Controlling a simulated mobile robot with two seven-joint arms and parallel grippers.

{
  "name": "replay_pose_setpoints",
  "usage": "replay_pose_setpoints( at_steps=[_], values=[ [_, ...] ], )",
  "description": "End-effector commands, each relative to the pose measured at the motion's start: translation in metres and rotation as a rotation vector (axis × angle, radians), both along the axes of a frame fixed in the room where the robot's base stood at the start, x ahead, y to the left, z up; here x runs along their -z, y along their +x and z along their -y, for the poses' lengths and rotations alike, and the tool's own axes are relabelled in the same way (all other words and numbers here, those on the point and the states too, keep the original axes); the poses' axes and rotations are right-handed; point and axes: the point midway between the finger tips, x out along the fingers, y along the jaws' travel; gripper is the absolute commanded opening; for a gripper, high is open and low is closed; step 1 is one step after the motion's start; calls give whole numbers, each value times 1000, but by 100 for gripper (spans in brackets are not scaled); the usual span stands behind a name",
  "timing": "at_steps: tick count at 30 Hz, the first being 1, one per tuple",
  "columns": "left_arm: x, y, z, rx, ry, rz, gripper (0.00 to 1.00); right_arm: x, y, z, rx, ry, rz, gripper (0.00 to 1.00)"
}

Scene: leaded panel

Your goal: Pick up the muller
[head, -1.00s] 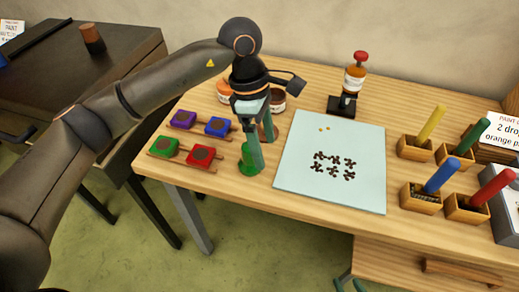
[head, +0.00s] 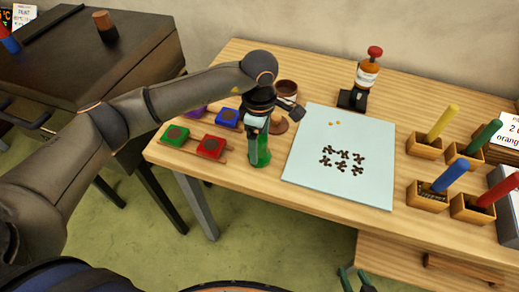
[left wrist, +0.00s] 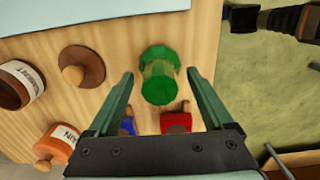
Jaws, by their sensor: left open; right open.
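The muller is a green glass piece with a wide, flared end (head: 260,157), standing near the front left edge of the table. In the left wrist view the muller (left wrist: 160,75) shows between and just beyond the fingertips, with gaps on both sides. My left gripper (head: 259,148) is open above it, fingers pointing down, and partly hides it in the head view. My right gripper (head: 355,278) is open and empty, low at the bottom edge of the head view, in front of the table.
Red (head: 211,146), green (head: 175,135) and blue (head: 228,117) blocks lie on racks left of the muller. A brown lid (left wrist: 82,68) and jars stand behind it. A pale slab (head: 341,150) with dark bits lies to the right, beside a red-capped bottle (head: 367,72).

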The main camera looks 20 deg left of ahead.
Motion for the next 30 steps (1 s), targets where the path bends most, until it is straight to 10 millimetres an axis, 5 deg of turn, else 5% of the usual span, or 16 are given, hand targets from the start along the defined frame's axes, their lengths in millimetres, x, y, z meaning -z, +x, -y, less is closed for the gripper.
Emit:
replay_pose_setpoints(
  at_steps=[6, 13, 30],
  values=[
    [21, 0, 0, -1, 0, -1, 85, -4, 0, 0, 0, 0, 0, 50],
    [22, 0, 0, -1, 0, 0, 84, -3, 0, 0, 0, 0, 0, 50],
    [21, 0, 0, -1, 0, 1, 20, -3, 0, 0, 0, 0, 0, 50]
  ],
)
